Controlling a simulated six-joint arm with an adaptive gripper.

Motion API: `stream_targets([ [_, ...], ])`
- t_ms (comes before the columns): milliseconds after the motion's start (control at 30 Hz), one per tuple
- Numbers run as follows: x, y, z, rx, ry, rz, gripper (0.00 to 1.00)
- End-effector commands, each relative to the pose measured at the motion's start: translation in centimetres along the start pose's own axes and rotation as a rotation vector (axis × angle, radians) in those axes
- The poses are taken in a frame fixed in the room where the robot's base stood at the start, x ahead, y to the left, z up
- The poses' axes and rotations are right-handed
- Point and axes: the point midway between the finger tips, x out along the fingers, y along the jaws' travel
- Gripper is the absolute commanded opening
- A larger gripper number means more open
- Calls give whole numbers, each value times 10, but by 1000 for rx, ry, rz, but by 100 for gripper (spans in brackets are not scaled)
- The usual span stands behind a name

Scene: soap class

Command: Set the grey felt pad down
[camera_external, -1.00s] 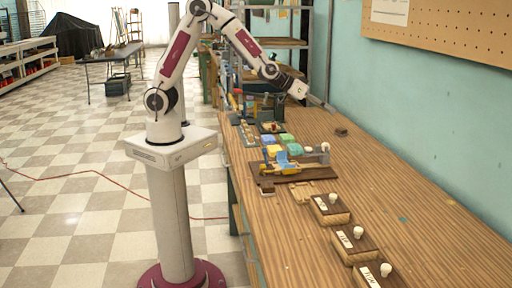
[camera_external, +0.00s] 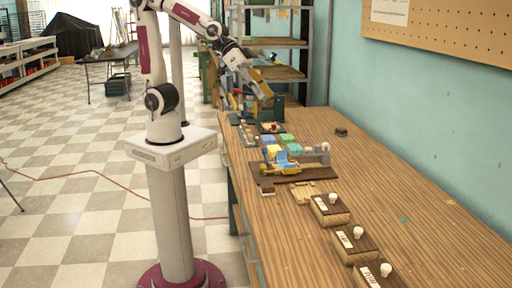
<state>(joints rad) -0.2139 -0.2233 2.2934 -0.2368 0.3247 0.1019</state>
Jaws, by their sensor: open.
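My gripper (camera_external: 264,93) is open, above the far end of the wooden workbench (camera_external: 400,215), close to a dark upright stand (camera_external: 278,106). At this size I cannot pick out the grey felt pad with certainty. I cannot see anything held between the fingers. A small dark block (camera_external: 341,132) lies alone on the bench near the wall; I cannot tell what it is made of.
A brown board (camera_external: 318,174) carries a blue and yellow fixture (camera_external: 285,160). Coloured blocks (camera_external: 288,138) sit behind it. Several wooden boxes with white knobs (camera_external: 330,209) line the near left edge. The bench's right side is mostly clear.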

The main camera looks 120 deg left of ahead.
Motion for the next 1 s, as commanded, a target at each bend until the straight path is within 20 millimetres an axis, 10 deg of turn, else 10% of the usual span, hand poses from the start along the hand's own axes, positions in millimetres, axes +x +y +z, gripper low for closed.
stream_targets([
  [600,-110,29,126,214,-196,52,51],
  [1000,-143,17,178,285,-270,36,51],
])
